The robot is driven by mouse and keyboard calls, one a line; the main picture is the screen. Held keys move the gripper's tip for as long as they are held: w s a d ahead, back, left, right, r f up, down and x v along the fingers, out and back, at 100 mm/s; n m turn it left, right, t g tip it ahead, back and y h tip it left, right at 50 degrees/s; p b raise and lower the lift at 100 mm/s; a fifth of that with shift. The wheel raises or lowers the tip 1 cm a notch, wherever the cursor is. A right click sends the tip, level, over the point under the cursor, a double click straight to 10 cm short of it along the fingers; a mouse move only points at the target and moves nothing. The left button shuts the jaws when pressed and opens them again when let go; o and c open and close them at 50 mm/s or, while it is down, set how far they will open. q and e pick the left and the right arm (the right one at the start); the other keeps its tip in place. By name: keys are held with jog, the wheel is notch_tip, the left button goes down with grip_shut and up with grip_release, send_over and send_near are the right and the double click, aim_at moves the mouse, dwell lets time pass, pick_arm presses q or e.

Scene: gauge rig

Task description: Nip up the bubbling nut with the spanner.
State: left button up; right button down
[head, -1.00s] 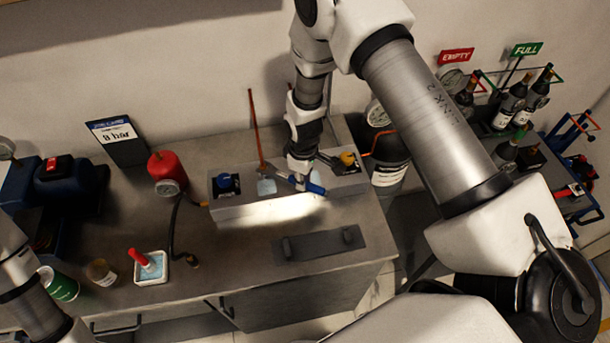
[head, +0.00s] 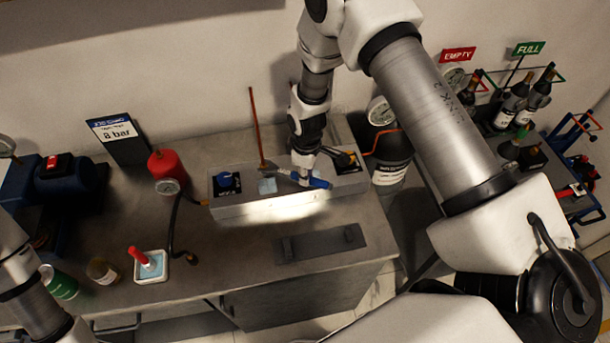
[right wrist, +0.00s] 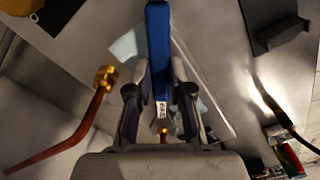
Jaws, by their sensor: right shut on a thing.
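My right gripper (head: 303,177) is shut on the spanner, just above the metal block. The spanner's blue handle (head: 319,183) points right in the head view and up in the right wrist view (right wrist: 158,45). Its grey head points left, towards the foot of a thin copper pipe (head: 256,125). In the right wrist view one brass nut (right wrist: 105,77) shows on a copper pipe, left of the fingers. Another brass piece (right wrist: 165,129) shows below the spanner between the fingers. I cannot tell whether the jaw is around a nut, nor see bubbles. My left gripper is out of view.
A red cylinder with a gauge (head: 168,172) and a white dish (head: 151,268) stand left. A dark bottle (head: 388,160) stands right. The front bench surface is largely clear.

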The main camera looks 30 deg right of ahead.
aim_at(324, 182)
dwell(0.4)
jog(key=shift+s+d+p, duration=0.6)
jog(key=shift+s+d, duration=1.1)
jog(key=shift+s, duration=0.15)
jog(key=shift+r, duration=2.25)
